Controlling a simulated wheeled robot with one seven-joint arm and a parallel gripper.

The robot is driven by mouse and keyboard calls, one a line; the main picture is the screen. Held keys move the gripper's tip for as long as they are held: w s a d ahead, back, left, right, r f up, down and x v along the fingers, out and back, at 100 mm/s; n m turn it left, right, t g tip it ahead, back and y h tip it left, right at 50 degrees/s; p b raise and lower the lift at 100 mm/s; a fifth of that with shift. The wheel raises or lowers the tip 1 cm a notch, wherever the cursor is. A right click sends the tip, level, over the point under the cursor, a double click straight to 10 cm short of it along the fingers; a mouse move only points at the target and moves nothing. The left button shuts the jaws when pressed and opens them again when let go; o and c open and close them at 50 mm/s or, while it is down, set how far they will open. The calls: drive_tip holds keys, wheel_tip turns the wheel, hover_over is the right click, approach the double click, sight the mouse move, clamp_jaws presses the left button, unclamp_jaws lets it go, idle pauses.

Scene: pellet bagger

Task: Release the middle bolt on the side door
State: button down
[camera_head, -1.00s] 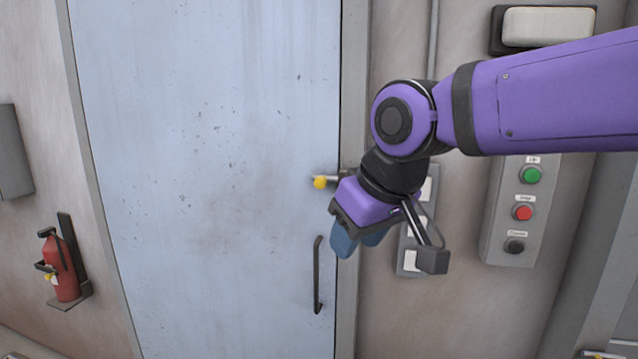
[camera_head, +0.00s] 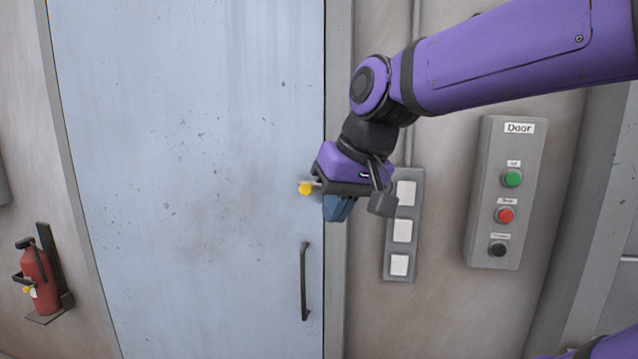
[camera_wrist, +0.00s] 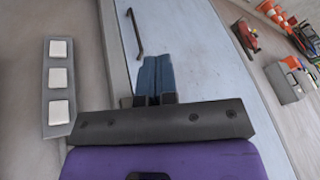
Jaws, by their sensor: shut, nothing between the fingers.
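The pale blue side door (camera_head: 190,130) fills the left and middle of the head view. A bolt with a yellow knob (camera_head: 305,188) sits at the door's right edge, above the black door handle (camera_head: 305,282). My gripper (camera_head: 337,208) is just right of the knob, in front of the door frame, and covers most of the bolt. Its blue fingers are shut together and empty. In the wrist view the shut fingers (camera_wrist: 154,75) point along the door edge towards the handle (camera_wrist: 134,34). The bolt does not show in the wrist view.
A switch panel with white plates (camera_head: 403,225) is right of the frame. Beyond it is a door control box (camera_head: 500,190) with green, red and black buttons. A red fire extinguisher (camera_head: 38,280) hangs at the left. Traffic cones (camera_wrist: 270,10) show in the wrist view.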

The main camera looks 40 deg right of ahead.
drive_tip(key=w+d+r+m+t+y, duration=0.1)
drive_tip(key=w+d+r+m, duration=0.2)
drive_tip(key=d, duration=0.6)
drive_tip(key=w+d+r+m+y, duration=0.1)
drive_tip(key=w+d+r+m, duration=0.2)
drive_tip(key=w+d+m, duration=0.2)
drive_tip(key=w+d, duration=0.3)
drive_tip(key=d, duration=0.1)
drive_tip(key=shift+r+m+t+y, duration=0.3)
drive_tip(key=shift+t+y, duration=0.1)
drive_tip(key=shift+a, duration=0.1)
approach(311, 191)
wheel_tip(311, 191, down, 4)
drive_tip(key=shift+w+a+f, duration=0.25)
drive_tip(key=shift+w+a, duration=0.05)
drive_tip(key=shift+w, duration=0.3)
drive_tip(key=shift+w+a+f, duration=0.25)
drive_tip(key=shift+w+a, duration=0.05)
drive_tip(key=shift+w, duration=0.35)
drive_tip(key=shift+w+a+f, duration=0.25)
drive_tip(key=shift+w, duration=0.35)
